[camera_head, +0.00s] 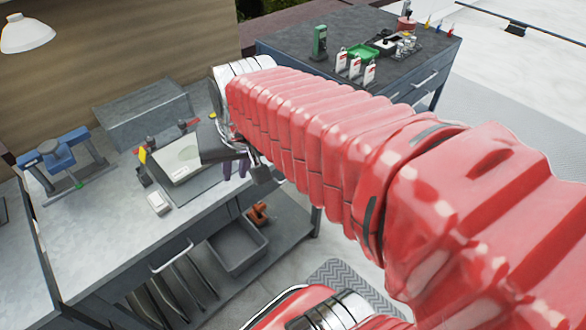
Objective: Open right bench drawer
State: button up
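The grey metal bench (110,235) fills the left of the view. A light bar handle (172,256) shows on its front left of centre. The bench front farther right (236,206), near my gripper, is narrow and partly covered, so I cannot make out a drawer handle there. I see no drawer standing open. My gripper (236,168) points down by the bench's right front edge, beyond my red arm. Its purplish fingers are small and partly hidden. I cannot tell whether they touch anything or how wide they are apart.
A white-topped device (180,158), a small white box (158,203) and a blue tool (62,153) stand on the bench. Below are a grey bin (236,246) and an orange tool (258,213). A dark cabinet (438,78) stands at back right.

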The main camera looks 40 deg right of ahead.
jog(key=w+d+f+m, duration=0.2)
jog(key=d+f+m, duration=0.2)
jog(key=d, duration=0.4)
jog(key=w+d+f+m+g, duration=0.1)
jog(key=w+d+f+m, duration=0.2)
jog(key=d, duration=0.6)
jog(key=w+d+f+m+g, duration=0.1)
jog(key=w+d+f+m, duration=0.1)
jog(key=d+f+m, duration=0.3)
jog(key=d+f, duration=0.1)
jog(key=d, duration=0.2)
jog(key=shift+w+d+f+m, duration=0.2)
jog(key=shift+w+f+m, duration=0.1)
jog(key=shift+w+m, duration=0.1)
jog(key=shift+f, duration=0.1)
jog(key=x, duration=1.3)
jog(key=shift+s+a+f, duration=0.2)
jog(key=shift+a+f, duration=0.05)
jog(key=shift+f, duration=0.1)
jog(key=shift+y, duration=0.3)
jog(key=shift+c, duration=0.2)
grip_shut()
